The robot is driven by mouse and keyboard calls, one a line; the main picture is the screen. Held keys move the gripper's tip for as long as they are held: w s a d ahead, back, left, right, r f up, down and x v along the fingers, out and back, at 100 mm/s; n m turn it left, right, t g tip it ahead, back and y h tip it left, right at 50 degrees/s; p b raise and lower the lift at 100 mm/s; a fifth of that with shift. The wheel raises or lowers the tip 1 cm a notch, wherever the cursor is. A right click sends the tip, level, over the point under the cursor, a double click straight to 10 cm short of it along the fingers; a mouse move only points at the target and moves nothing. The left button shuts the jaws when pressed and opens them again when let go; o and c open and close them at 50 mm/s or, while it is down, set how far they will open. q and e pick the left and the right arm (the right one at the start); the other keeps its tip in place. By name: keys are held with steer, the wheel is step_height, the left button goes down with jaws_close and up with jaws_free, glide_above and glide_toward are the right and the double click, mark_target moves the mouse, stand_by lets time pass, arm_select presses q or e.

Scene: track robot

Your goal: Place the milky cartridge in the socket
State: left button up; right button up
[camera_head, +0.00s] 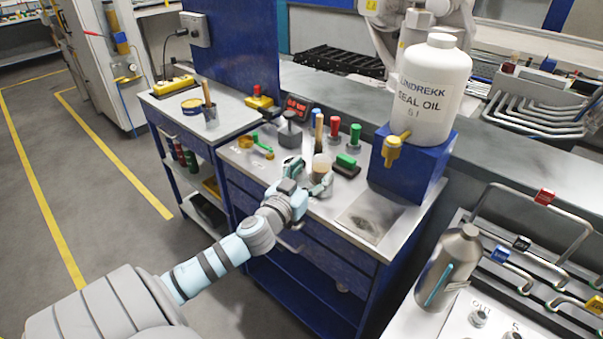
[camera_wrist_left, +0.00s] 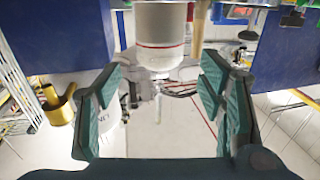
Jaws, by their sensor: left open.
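The milky cartridge (camera_head: 322,166) is a pale cream cylinder standing on the grey worktop, at the tip of my left gripper (camera_head: 309,190) in the head view. In the left wrist view the cartridge (camera_wrist_left: 160,38), whitish with a thin red line around it, shows at the top centre, beyond the fingertips. My left gripper (camera_wrist_left: 166,100) is open, with its two teal fingers wide apart and nothing clasped between them. I cannot make out which part is the socket. My right gripper is not in view.
Red-capped (camera_head: 335,127) and green-capped (camera_head: 354,136) pieces stand close behind the cartridge. A green-topped black block (camera_head: 346,165) sits beside it. A blue stand (camera_head: 407,180) with a large white oil bottle (camera_head: 432,95) and brass tap (camera_head: 394,148) rises to the right.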

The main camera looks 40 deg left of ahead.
arm_select(q)
steer(key=v, duration=0.6)
steer(key=shift+s, duration=0.1)
steer(key=s+f+n+g+y, duration=0.2)
steer(key=s+f+g, duration=0.35)
steer(key=f, duration=0.35)
steer(key=s+d+f+m+g+h, duration=0.5)
steer(key=s+d+f+g, duration=0.45)
steer(key=s+d, duration=0.65)
steer(key=s+a+f, duration=0.1)
steer(key=s+f, duration=0.1)
steer(key=f, duration=0.9)
steer(key=s+a+f, duration=0.1)
steer(key=a+f, duration=0.1)
steer(key=f, duration=0.9)
steer(key=s+f+g, duration=0.1)
steer(key=s+f, duration=1.1)
steer(key=s, duration=0.2)
steer(key=shift+a, duration=0.2)
